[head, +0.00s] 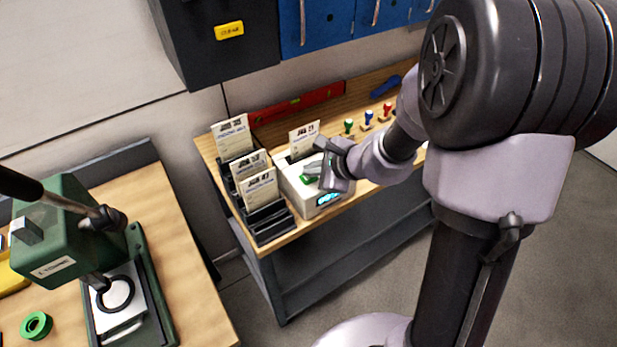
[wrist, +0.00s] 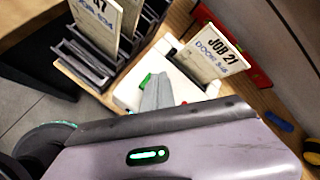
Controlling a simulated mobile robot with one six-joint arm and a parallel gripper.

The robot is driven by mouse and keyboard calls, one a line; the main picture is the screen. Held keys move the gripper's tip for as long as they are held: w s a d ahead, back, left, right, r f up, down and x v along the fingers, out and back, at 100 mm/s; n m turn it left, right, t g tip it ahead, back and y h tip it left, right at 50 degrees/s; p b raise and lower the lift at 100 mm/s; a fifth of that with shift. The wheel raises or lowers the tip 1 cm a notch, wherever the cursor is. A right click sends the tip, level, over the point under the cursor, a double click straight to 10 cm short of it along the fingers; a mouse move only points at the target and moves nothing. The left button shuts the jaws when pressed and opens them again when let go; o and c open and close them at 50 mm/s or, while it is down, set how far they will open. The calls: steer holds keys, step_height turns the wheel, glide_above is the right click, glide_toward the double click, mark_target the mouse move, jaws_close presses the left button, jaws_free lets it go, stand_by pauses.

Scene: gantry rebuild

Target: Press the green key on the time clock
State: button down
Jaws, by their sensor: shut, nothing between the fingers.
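The time clock (head: 293,195) is a white box with a lit blue display, standing on the wooden bench; it also shows in the wrist view (wrist: 128,94). Its green key (head: 307,179) is on the top face, and a green part of it shows beside my finger in the wrist view (wrist: 146,80). My gripper (head: 312,170) is shut and empty, its fingertips over the key and partly covering it. In the wrist view the grey fingers (wrist: 157,93) also hide part of the key. I cannot tell whether they touch it.
A job card (head: 304,139) stands upright at the back of the clock. A black card rack (head: 270,222) with several cards is close on the left. A green press (head: 65,235) stands on the left bench.

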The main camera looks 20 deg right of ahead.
mark_target(311, 179)
steer(key=shift+f+b, duration=0.4)
steer(key=shift+b, duration=0.2)
stand_by(0.6)
steer(key=shift+r, duration=0.1)
steer(key=shift+r+p, duration=0.65)
steer(key=shift+r, duration=0.15)
step_height(311, 179, up, 5)
steer(key=p, duration=0.4)
stand_by(0.6)
